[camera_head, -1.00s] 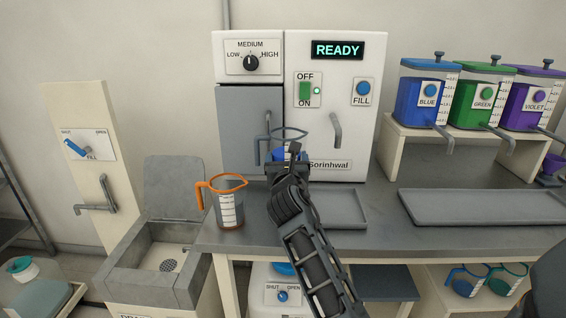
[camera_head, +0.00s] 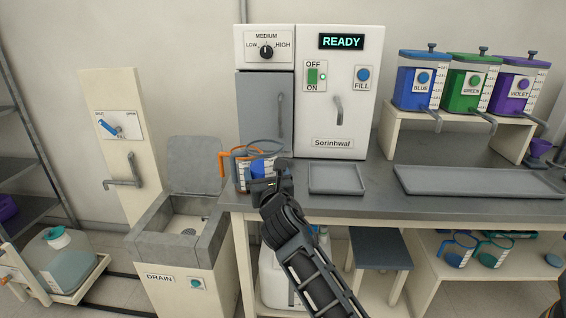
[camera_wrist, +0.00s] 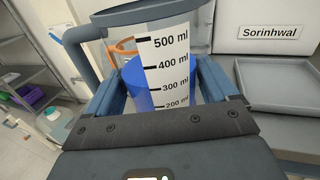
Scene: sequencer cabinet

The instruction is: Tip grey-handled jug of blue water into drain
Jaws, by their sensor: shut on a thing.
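My gripper (camera_head: 266,182) is shut on the grey-handled jug (camera_head: 264,165), near the left end of the counter. In the wrist view the jug (camera_wrist: 168,62) is upright between the fingers (camera_wrist: 160,95). Its blue water (camera_wrist: 137,85) reaches about the 400 ml mark, and its grey handle (camera_wrist: 84,55) points left. The drain (camera_head: 160,279) is a grey basin (camera_head: 165,243) to the left of the counter, with its lid (camera_head: 196,165) raised at the back. The jug is apart from the basin, up and to its right.
An orange-handled jug (camera_head: 225,162) stands behind the held jug, partly hidden, on the counter's left end. The Sorinhwal cabinet (camera_head: 345,110) stands behind. A small tray (camera_head: 338,179) and a long tray (camera_head: 480,182) lie on the counter. A tap panel (camera_head: 119,120) rises behind the basin.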

